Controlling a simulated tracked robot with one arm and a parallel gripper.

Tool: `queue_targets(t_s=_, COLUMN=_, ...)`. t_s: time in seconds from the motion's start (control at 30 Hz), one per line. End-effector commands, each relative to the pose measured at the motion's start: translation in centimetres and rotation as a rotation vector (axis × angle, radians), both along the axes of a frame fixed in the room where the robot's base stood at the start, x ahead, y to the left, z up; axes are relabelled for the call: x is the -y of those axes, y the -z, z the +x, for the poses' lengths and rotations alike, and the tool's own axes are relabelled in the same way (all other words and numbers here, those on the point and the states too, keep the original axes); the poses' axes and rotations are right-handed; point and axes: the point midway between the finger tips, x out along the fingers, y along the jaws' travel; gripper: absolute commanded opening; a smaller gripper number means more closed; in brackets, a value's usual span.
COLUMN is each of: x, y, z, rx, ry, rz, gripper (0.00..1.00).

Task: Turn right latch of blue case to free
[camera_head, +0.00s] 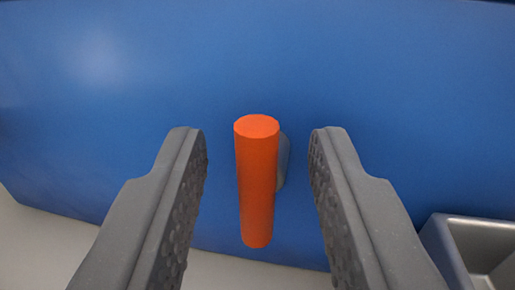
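The blue case (110,130) fills most of the view as a flat blue wall. An orange latch handle (257,185) stands out from it near the middle of the picture, a rounded bar lying upright in the picture. A small grey pivot (284,161) shows partly behind its right side. My gripper (258,150) is open, with one grey textured finger to the left of the handle and one to the right. Gaps show on both sides, so neither finger appears to touch the handle.
A grey metal tray or bin (462,250) stands at the lower right, close to the right finger. A pale surface (45,245) runs along the bottom below the case. The blue face around the handle is clear.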

Motion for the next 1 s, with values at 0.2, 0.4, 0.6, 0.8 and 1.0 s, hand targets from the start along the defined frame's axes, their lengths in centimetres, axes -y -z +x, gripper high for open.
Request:
queue_targets(t_s=0.2, x=-0.03, y=0.01, z=-0.01, rx=0.0, ry=-0.001, rz=0.0, gripper=0.13)
queue_targets(t_s=0.4, x=-0.13, y=0.03, z=0.02, rx=-0.001, ry=-0.003, rz=0.0, gripper=0.0)
queue_targets(t_s=0.6, x=-0.26, y=0.07, z=0.05, rx=-0.007, ry=-0.005, rz=-0.024, gripper=0.0)
queue_targets(t_s=0.8, x=-0.42, y=0.1, z=0.1, rx=-0.027, ry=-0.007, rz=-0.11, gripper=0.0)
queue_targets(t_s=1.0, x=-0.74, y=0.23, z=0.18, rx=-0.065, ry=-0.01, rz=-0.266, gripper=0.0)
